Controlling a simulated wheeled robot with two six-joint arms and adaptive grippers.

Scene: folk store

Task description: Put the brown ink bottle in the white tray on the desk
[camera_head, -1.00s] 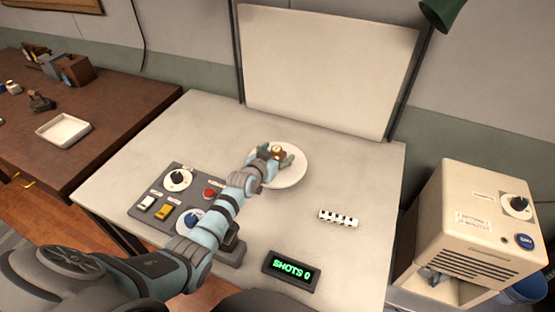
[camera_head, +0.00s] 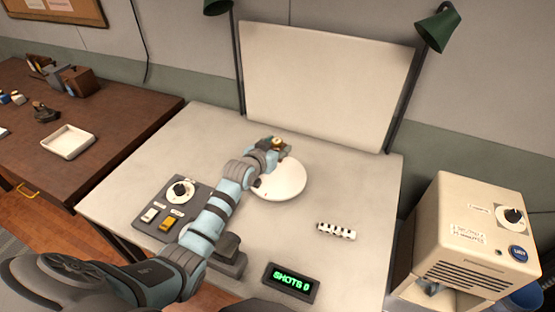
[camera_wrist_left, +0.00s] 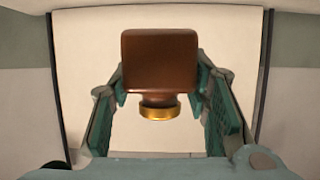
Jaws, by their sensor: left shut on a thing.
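The brown ink bottle (camera_wrist_left: 160,62) has a glossy brown block body and a gold cap in the left wrist view. It also shows small at the end of my left arm in the head view (camera_head: 278,143). My left gripper (camera_wrist_left: 160,85) is shut on it, with one green finger on each side, and holds it above the far edge of the round white plate (camera_head: 281,182). The white tray (camera_head: 68,142) lies on the dark brown desk (camera_head: 105,143) at the left and looks empty. My right gripper is not in view.
A control panel (camera_head: 172,204) with knobs and switches is on the pale table (camera_head: 352,179), partly behind my left arm. A stamp-like object (camera_head: 46,113) stands near the tray. A white backdrop (camera_head: 325,85) rises behind.

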